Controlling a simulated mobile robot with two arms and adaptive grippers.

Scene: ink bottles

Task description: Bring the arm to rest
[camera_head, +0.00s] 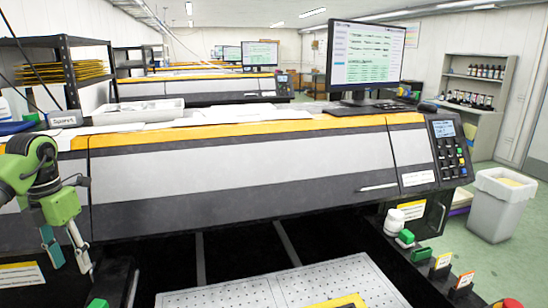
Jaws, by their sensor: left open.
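My left gripper (69,262) hangs at the left edge of the view with its fingers pointing down. It is open, with a clear gap between the two fingertips, and nothing is between them. It is in front of the left part of the large printer (240,172), over the dark area at its front. The green and grey arm comes in from the left edge. My right gripper is not in view.
A white perforated plate (205,296) lies at the bottom middle. A white bottle (394,222) and small green items stand at the printer's lower right. A grey bin (497,208) and a shelf of bottles (478,72) are at the right. A monitor (366,55) stands on the printer.

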